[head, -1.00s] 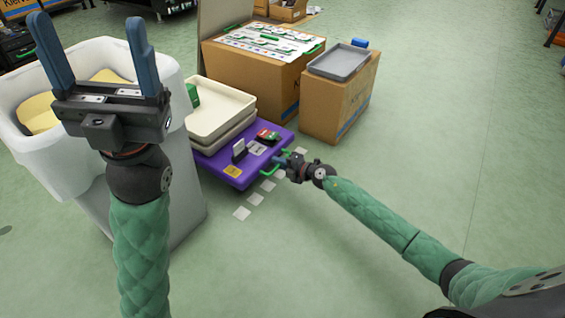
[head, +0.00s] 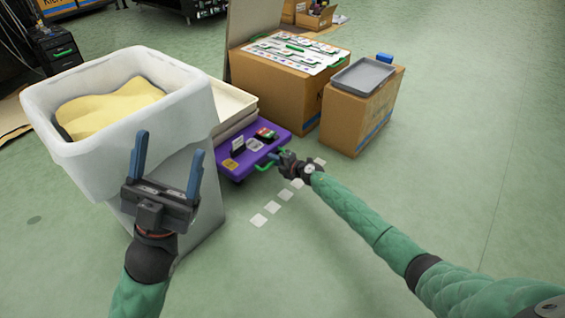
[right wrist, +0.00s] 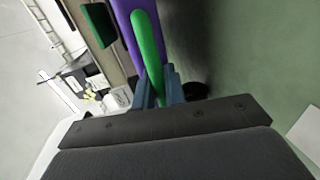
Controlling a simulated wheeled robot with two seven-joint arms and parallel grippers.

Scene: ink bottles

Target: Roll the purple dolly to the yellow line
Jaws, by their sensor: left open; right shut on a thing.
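The purple dolly (head: 228,173) stands on the floor in the middle of the head view, its left part hidden behind a white bin. It carries cream trays (head: 233,105) and small items. My right gripper (head: 276,157) is shut on its green handle (head: 264,168). In the right wrist view the green handle (right wrist: 149,45) runs between the blue fingers, beside the purple edge (right wrist: 126,28). My left gripper (head: 168,144) is open and empty, in front of the bin. I see no yellow line; a row of white squares (head: 272,207) lies in front of the dolly.
The white bin (head: 190,112) with yellow contents stands close left of the dolly. Cardboard boxes (head: 275,85) and (head: 345,120) stand behind and to the right, the smaller bearing a grey tray (head: 365,75). The floor at right is clear.

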